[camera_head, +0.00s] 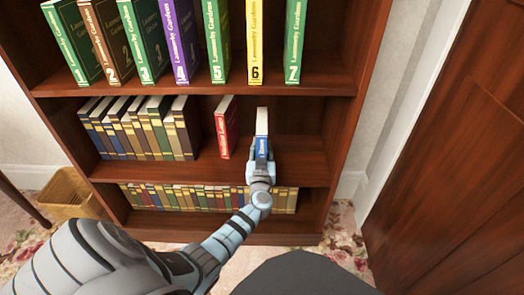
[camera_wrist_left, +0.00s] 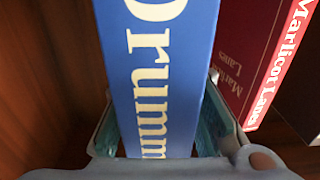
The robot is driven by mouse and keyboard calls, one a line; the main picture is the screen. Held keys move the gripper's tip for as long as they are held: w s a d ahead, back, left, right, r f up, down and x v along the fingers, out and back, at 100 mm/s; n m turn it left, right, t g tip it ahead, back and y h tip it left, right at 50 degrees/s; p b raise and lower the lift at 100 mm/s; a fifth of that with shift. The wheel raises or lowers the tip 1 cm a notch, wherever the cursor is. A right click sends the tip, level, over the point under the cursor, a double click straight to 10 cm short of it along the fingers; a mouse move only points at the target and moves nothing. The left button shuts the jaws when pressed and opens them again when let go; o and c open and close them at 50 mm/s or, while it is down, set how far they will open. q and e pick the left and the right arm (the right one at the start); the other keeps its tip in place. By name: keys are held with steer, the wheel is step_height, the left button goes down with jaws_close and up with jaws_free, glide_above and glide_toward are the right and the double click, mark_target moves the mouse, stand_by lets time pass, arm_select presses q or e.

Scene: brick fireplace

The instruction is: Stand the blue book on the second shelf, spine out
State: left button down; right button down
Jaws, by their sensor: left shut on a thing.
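The blue book (camera_head: 262,123) is upright in the middle shelf of the bookcase, its white page edges on top and its blue spine facing out. My left gripper (camera_head: 260,162) is shut on it near the spine. In the left wrist view the blue spine (camera_wrist_left: 165,60) with pale lettering "Drumm" lies between the two fingers (camera_wrist_left: 158,125). A red book (camera_head: 226,126) stands left of it on the same shelf, with a gap between them; it also shows in the wrist view (camera_wrist_left: 262,60). I cannot tell whether the blue book touches the shelf board. My right gripper is not in view.
Several brown, blue and green books (camera_head: 140,128) stand at the left of the middle shelf (camera_head: 300,172). Numbered books (camera_head: 175,40) fill the shelf above, and small books (camera_head: 180,198) the one below. Free room lies right of the blue book. A wicker basket (camera_head: 70,197) stands left.

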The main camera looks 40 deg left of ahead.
arm_select(q)
steer(key=c, duration=1.3)
jaws_free()
steer(key=shift+s+r, duration=0.1)
steer(key=p+v, duration=0.2)
steer(key=v, duration=1)
steer(key=s+a+f+m+g+h, duration=0.15)
steer(key=s+f+g, duration=0.45)
steer(key=s+f, duration=0.6)
steer(key=s+d+f+m+g+h, duration=0.5)
steer(key=s+d+f+h, duration=0.4)
steer(key=s+d, duration=0.3)
steer(key=shift+s+d+f+m, duration=0.2)
steer(key=shift+f+m, duration=0.2)
steer(key=shift+m, duration=0.35)
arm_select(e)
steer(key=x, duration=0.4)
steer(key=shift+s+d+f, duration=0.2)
arm_select(q)
steer(key=shift+a, duration=0.1)
